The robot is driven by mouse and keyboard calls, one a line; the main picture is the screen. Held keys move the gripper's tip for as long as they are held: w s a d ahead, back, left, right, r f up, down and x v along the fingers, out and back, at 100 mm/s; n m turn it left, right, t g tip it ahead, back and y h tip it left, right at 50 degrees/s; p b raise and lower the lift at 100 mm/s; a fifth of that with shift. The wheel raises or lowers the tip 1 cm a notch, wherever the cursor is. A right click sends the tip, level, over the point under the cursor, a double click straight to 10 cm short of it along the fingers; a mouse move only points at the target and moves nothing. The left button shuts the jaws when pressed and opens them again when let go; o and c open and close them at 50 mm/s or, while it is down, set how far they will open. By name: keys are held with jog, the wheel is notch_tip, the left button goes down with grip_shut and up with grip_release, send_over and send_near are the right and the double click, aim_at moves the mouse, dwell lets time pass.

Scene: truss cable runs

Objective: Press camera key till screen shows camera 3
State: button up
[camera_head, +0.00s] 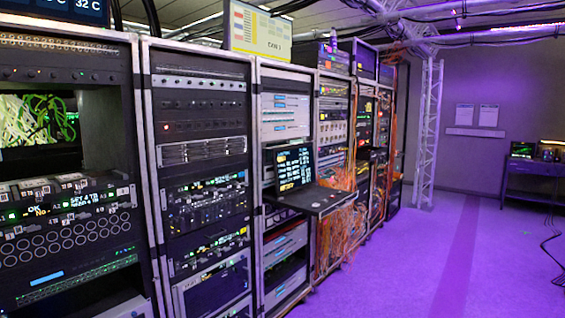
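A screen (258,30) with a white and yellow picture stands on top of the racks. Small text at its lower right looks like "CAM 1", but it is too small to be sure. I cannot tell which control is the camera key; many small buttons are on the rack panels. The left rack (70,170) has a row of keys and small displays (107,196) with green and white text, and a panel of round ports below. My gripper is not in view.
A laptop (294,168) stands open on a pull-out shelf (315,199) that juts into the aisle. Orange cables (338,235) hang behind it. A truss post (428,135) stands farther back, and a desk (536,178) is at the right. The purple floor (425,270) on the right is mostly clear.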

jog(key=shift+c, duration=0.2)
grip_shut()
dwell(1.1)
